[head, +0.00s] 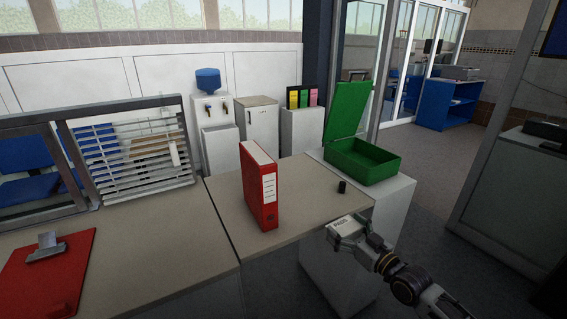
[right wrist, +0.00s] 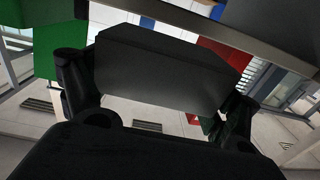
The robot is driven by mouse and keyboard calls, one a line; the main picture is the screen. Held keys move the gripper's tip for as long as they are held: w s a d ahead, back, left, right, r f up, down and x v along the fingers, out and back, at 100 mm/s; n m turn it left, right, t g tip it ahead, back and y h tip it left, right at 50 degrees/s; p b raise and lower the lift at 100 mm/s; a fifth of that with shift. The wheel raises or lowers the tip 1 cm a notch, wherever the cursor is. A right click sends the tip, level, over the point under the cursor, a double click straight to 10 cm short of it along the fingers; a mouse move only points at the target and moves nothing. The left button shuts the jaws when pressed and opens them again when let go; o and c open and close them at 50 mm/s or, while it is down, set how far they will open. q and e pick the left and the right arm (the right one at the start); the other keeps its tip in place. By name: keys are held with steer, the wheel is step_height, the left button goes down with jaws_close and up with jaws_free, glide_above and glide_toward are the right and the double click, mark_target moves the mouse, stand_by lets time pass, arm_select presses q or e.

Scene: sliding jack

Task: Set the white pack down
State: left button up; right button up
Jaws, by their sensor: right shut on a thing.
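The white pack (head: 340,225), with dark lettering on it, is in my right gripper (head: 350,231) in the head view. The gripper is shut on it, by the desk's (head: 222,205) front right corner. I cannot tell its exact height or whether it touches the desk. In the right wrist view the pack (right wrist: 165,75) looks dark in shadow, held between the two black fingers, which are on its left and right sides. My left gripper is in neither view.
A red binder (head: 258,188) stands upright on the desk. A small black cylinder (head: 342,187) stands to its right. An open green box (head: 362,160) sits on a white cabinet to the right. A red clipboard (head: 48,275) lies at left. The desk right of the binder is mostly clear.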

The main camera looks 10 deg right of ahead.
steer(key=shift+r, duration=0.1)
